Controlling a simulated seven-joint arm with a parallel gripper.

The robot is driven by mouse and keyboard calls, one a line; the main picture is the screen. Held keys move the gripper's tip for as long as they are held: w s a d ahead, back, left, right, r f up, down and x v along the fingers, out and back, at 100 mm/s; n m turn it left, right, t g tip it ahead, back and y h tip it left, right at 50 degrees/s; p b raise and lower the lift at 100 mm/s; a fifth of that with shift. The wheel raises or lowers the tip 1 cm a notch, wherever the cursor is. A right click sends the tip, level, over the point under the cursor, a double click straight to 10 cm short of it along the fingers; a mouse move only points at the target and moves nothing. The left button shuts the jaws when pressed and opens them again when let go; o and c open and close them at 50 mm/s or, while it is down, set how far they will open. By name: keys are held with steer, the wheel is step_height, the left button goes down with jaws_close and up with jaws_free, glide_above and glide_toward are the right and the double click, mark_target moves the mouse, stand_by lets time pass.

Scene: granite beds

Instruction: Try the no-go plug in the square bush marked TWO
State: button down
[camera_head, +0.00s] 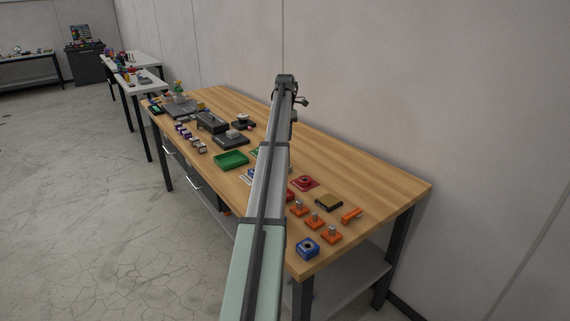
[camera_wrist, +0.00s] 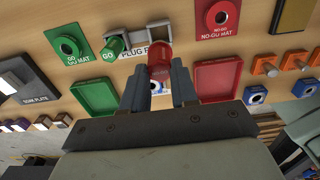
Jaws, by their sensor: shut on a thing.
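In the wrist view my gripper (camera_wrist: 160,75) is shut on a red plug (camera_wrist: 159,52), which stands out between the two fingertips. I take it for the no-go plug, though no mark on it is readable. It hides part of the plug place's label. In the head view a blue bush (camera_head: 307,248) sits at the bench's near corner. My arm hides my gripper there.
A green GO plug (camera_wrist: 112,46) stands left of the red one. The GO mat (camera_wrist: 53,54) and NO-GO mat (camera_wrist: 205,28) bear ring-shaped pieces. A green tray (camera_wrist: 76,84) and red tray (camera_wrist: 240,67) flank my gripper. Orange pieces (camera_head: 314,222) stand near the bench's right end.

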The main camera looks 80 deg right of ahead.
steer(key=shift+w, duration=0.1)
steer(key=w+a+r, duration=0.1)
steer(key=w+a, duration=0.4)
steer(key=w, duration=0.6)
steer(key=shift+w+a, duration=0.15)
steer(key=shift+w, duration=0.15)
steer(key=shift+f, duration=2.75)
steer(key=shift+f, duration=0.65)
steer(key=shift+r, duration=0.4)
